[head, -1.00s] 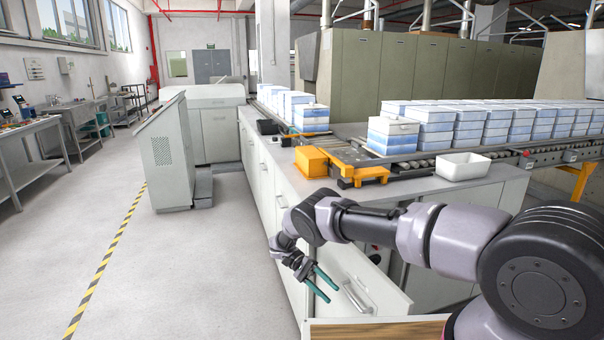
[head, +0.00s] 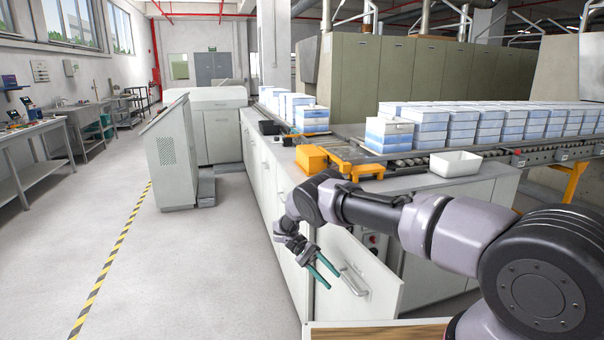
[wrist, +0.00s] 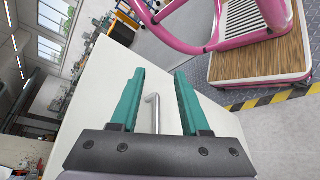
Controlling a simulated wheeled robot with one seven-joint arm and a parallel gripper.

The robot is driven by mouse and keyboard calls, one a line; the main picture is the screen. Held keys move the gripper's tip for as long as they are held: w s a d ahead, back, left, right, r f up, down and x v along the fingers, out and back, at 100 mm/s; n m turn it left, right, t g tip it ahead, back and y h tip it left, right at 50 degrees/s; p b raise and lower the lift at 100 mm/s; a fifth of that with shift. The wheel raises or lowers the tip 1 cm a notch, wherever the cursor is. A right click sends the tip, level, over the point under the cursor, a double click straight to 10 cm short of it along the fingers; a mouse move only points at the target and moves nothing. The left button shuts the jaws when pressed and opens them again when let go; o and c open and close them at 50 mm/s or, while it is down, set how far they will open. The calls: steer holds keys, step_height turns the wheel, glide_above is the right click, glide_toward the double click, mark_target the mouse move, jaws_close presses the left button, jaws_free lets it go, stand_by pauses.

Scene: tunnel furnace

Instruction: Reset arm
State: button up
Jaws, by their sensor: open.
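My gripper (head: 322,274) is open, with its two green fingers apart and nothing between them.
A grey slanted cabinet (head: 172,155) stands to the left. The floor (head: 180,265) left of the counter is clear.

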steer(key=w+d+r+t+y, duration=0.1)
steer(key=w+d+r+y, duration=0.1)
steer(key=r, duration=0.7)
steer(key=w+d+r+t+y, duration=0.1)
steer(key=w+d+r+y, duration=0.1)
steer(key=r, duration=0.7)
steer(key=w+d+r+t+y, duration=0.1)
steer(key=w+d+r, duration=0.15)
steer(key=r, duration=0.75)
steer(key=s+d+r+t+y, duration=0.2)
steer(key=s+d+r+t, duration=0.15)
steer(key=r, duration=0.55)
steer(key=s+d+r+t+y, duration=0.2)
steer(key=s+d+r, duration=0.15)
steer(key=r, duration=0.45)
steer(key=s+d+r+t+y, duration=0.1)
steer(key=s+r+t, duration=0.2)
steer(key=s, duration=0.4)
steer(key=s+d+r+t+y, duration=0.1)
steer(key=s+r+t, duration=0.2)
steer(key=s, duration=0.4)
steer(key=s+d+r+m+t, duration=0.1)
steer(key=s+r+t, duration=0.1)
steer(key=s+t, duration=0.2)
steer(key=s, duration=0.2)
steer(key=shift+s+r+y, duration=0.4)
steer(key=shift+d, duration=0.15)
